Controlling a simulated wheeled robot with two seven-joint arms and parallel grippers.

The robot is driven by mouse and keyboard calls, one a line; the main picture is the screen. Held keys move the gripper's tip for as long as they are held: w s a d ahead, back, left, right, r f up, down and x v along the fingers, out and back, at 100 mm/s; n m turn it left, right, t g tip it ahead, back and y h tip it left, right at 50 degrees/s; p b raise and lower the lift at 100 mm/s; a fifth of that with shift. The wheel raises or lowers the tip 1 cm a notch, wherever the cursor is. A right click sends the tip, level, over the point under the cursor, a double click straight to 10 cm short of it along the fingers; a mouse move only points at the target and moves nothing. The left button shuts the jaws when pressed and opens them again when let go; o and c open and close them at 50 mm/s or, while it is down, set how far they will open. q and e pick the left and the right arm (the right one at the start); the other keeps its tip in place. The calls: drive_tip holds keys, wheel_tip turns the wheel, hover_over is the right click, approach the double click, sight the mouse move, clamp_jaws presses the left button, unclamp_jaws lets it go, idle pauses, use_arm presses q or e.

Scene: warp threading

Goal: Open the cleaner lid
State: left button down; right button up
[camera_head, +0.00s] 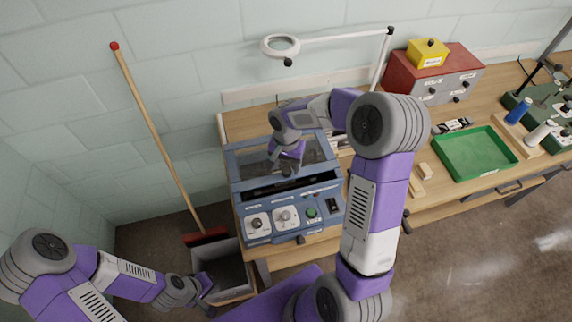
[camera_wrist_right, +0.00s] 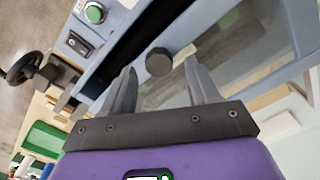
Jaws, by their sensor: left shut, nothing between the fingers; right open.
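The cleaner (camera_head: 238,187) is a blue box machine at the left end of the bench. A dark slot runs along the lid's front. In the right wrist view a round dark knob (camera_wrist_right: 158,61) shows at the lid's front edge. My right gripper (camera_wrist_right: 160,70) is open, its fingertips on either side of the knob; contact cannot be told. In the head view the right gripper (camera_head: 286,170) is over the lid and partly hides it. My left gripper (camera_head: 210,304) is shut and empty, low at bottom left.
The cleaner's front panel (camera_head: 290,222) carries dials and a green button. A grey bin (camera_head: 240,292) stands on the floor below. A green tray (camera_head: 472,153), a red cabinet (camera_head: 432,72) and a magnifier lamp (camera_head: 280,45) are further along the bench. A wooden broom handle (camera_head: 150,125) leans on the wall.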

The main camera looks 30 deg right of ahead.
drive_tip(key=shift+s+f, duration=0.1)
drive_tip(key=shift+f, duration=0.5)
clamp_jaws()
